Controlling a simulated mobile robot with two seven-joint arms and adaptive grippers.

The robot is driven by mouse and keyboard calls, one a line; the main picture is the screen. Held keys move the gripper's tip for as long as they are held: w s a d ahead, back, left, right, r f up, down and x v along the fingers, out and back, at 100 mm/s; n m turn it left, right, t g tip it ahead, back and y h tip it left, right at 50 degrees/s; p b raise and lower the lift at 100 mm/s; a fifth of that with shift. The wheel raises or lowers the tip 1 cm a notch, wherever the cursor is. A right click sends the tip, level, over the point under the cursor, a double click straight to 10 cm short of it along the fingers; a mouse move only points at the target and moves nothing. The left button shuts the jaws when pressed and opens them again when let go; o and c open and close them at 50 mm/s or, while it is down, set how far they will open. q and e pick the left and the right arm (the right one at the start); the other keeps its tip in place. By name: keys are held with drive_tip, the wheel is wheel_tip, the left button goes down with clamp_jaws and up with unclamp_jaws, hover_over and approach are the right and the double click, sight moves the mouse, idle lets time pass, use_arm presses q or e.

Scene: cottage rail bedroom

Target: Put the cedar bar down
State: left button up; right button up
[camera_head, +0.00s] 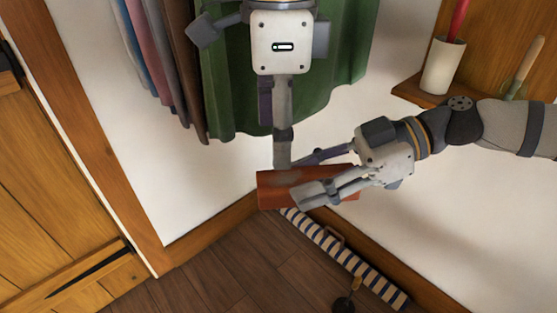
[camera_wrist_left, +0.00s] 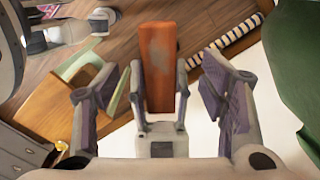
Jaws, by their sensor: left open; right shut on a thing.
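The cedar bar (camera_head: 276,192) is a red-brown block held in the air in front of the wall corner. My right gripper (camera_head: 314,181) comes in from the right and is shut on the bar. My left gripper (camera_head: 283,160) hangs straight down above the bar with its tip at the bar's upper edge. In the left wrist view the bar (camera_wrist_left: 160,60) stands upright in the picture between the spread, open left fingers, with a gap on each side. Whether the left gripper touches the bar cannot be told. The right fingers partly hide the bar in the head view.
Garments, including a green one (camera_head: 345,50), hang behind my left arm. A wooden door (camera_head: 45,210) is at left. A shelf (camera_head: 412,95) with a white cup (camera_head: 441,67) is at upper right. A striped roll (camera_head: 345,258) lies along the wall; dark floor (camera_head: 230,280) is open.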

sight(273, 186)
drive_tip(key=shift+w+f, duration=0.1)
drive_tip(key=w+a+f+n+g, duration=0.1)
drive_tip(key=f+n+g, duration=0.1)
drive_tip(key=w+a+f+n+g+h, duration=0.1)
drive_tip(key=w+a+g, duration=0.1)
drive_tip(key=shift+a+f+n, duration=0.3)
drive_tip(key=shift+f+n, duration=0.05)
drive_tip(key=shift+n, duration=0.05)
use_arm(q)
wheel_tip(273, 186, up, 3)
drive_tip(key=shift+f, duration=0.1)
use_arm(e)
drive_tip(key=shift+w+a+f+n+g+h, duration=0.2)
drive_tip(key=shift+f+n+g+h, duration=0.15)
drive_tip(key=shift+g, duration=0.25)
